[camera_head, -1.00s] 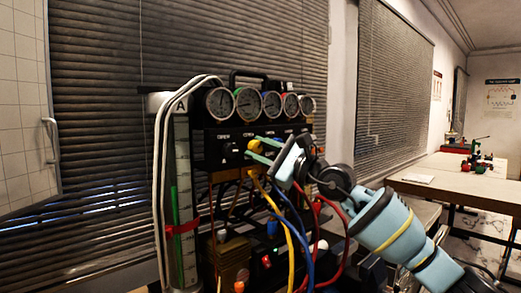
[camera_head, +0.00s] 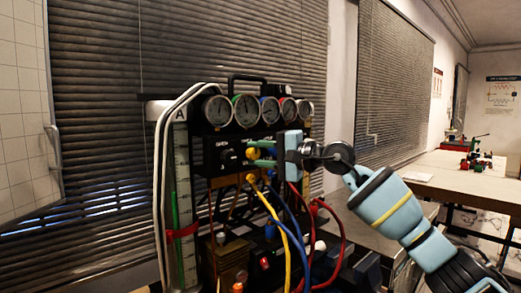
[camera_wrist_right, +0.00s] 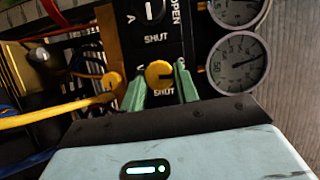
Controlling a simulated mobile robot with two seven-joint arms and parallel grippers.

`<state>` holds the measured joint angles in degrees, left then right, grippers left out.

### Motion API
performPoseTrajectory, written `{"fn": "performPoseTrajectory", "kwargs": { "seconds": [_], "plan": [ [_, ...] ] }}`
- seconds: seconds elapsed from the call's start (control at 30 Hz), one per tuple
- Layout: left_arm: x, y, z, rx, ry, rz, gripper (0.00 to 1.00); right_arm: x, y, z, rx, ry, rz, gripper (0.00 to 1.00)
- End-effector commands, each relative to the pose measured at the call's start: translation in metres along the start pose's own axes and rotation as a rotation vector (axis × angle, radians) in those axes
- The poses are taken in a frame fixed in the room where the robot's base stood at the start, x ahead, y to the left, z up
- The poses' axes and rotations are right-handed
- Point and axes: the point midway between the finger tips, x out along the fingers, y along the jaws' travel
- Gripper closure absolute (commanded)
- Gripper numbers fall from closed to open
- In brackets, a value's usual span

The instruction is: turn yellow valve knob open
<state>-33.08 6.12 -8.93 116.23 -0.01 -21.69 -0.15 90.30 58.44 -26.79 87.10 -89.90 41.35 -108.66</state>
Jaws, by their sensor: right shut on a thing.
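The yellow valve knob (camera_head: 252,153) is on the front of the black gauge panel, below the row of gauges. It also shows in the right wrist view (camera_wrist_right: 158,73), with the word SHUT printed beside it. My right gripper (camera_head: 257,153) is shut on the knob, with one green finger on either side. In the right wrist view the two fingers (camera_wrist_right: 161,78) reach up to the panel and flank the knob. A dark mark shows on the knob's face. My left gripper is in neither view.
A black knob (camera_head: 230,157) sits left of the yellow one. Round gauges (camera_head: 245,109) line the panel top. Yellow (camera_head: 270,208), blue and red hoses hang below my right gripper. A glass tube column (camera_head: 182,200) stands left. A table (camera_head: 440,178) stands at right.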

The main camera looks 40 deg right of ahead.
Motion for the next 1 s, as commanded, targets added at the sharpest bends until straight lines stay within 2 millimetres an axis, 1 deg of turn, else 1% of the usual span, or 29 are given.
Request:
{"fn": "performPoseTrajectory", "kwargs": {
  "seconds": [0.03,0.17,0.3,0.77,0.8,0.97,1.0],
  "plan": [
    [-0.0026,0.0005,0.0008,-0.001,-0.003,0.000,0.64,-0.0007,-0.0033,-0.0004,-0.021,0.002,0.005,0.92],
    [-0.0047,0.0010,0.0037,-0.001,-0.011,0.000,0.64,-0.0006,-0.0029,-0.0005,-0.063,0.002,0.023,0.92],
    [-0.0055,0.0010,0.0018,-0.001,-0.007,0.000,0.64,-0.0005,-0.0024,-0.0006,-0.090,0.002,0.034,0.92],
    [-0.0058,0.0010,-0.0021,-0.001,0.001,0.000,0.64,-0.0003,-0.0013,-0.0007,-0.103,0.003,0.040,0.92],
    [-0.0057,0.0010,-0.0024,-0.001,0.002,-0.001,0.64,-0.0003,-0.0013,-0.0007,-0.103,0.003,0.040,0.68],
    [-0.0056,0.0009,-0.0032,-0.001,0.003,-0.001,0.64,-0.0002,-0.0013,-0.0006,-0.102,0.002,0.040,0.48],
    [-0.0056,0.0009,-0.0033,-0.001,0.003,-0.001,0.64,-0.0002,-0.0012,-0.0005,-0.102,0.002,0.040,0.48]
  ]
}}
